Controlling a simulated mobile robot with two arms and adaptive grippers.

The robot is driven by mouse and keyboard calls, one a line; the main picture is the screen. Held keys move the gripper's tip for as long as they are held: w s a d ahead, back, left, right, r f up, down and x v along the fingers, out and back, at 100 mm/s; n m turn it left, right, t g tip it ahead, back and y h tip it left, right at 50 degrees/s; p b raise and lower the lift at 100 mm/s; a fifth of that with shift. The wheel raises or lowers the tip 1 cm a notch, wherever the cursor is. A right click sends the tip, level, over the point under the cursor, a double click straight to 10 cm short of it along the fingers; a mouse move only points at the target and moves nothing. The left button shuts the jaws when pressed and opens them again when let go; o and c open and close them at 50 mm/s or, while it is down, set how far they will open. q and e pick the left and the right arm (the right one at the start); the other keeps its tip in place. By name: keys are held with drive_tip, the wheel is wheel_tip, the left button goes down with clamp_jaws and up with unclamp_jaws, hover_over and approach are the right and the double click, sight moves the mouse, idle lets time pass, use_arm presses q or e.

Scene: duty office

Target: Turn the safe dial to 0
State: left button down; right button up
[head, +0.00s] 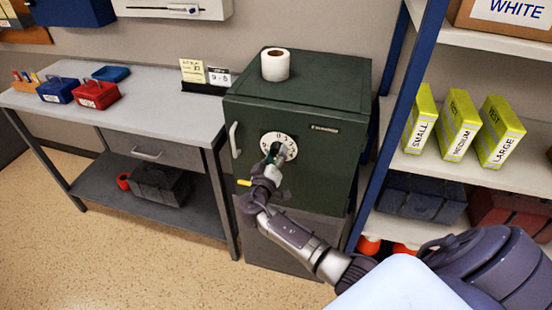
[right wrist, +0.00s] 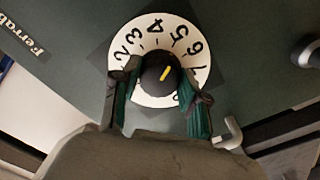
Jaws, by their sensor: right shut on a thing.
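The dark green safe (head: 335,150) stands between the table and the shelf. Its round white dial (head: 292,147) with black digits is on the door, partly covered by my right gripper. In the right wrist view the dial face (right wrist: 198,72) shows the digits 2 to 6 clearly; its lower part is hidden. My right gripper (head: 273,153) is shut on the black dial knob (right wrist: 152,70), one finger on each side. The knob's yellow mark slants up and right, roughly toward the 5. My left gripper is not in view.
The safe's pale door handle (head: 235,140) sticks out left of the dial. A white roll (head: 275,65) stands on the safe. The grey table (head: 150,105) is at the left, with red and blue boxes. A blue-framed shelf (head: 392,130) is close at the right.

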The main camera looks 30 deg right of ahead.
drive_tip(key=n, duration=0.2)
drive_tip(key=shift+n+b, duration=0.3)
drive_tip(key=shift+n, duration=0.1)
drive_tip(key=n, duration=0.3)
drive_tip(key=shift+r+n, duration=0.1)
drive_tip(key=shift+n, duration=0.2)
drive_tip(key=n, duration=0.3)
drive_tip(key=shift+r+n+p, duration=0.1)
drive_tip(key=shift+n+p, duration=0.2)
drive_tip(key=shift+p, duration=0.05)
drive_tip(key=n+p, duration=0.1)
drive_tip(key=n, duration=0.2)
drive_tip(key=shift+n, duration=0.4)
drive_tip(key=n+p, duration=0.1)
drive_tip(key=n, duration=0.2)
drive_tip(key=shift+r+n+p, duration=0.1)
drive_tip(key=shift+n+p, duration=0.2)
drive_tip(key=shift+p, duration=0.05)
drive_tip(key=n+p, duration=0.2)
drive_tip(key=n, duration=0.2)
drive_tip(key=shift+n, duration=0.3)
drive_tip(key=n+p, duration=0.3)
drive_tip(key=n, duration=0.2)
drive_tip(key=shift+a, duration=0.1)
drive_tip(key=shift+n+p, duration=0.7)
drive_tip(key=shift+n, duration=0.9)
drive_tip(key=shift+f, duration=0.2)
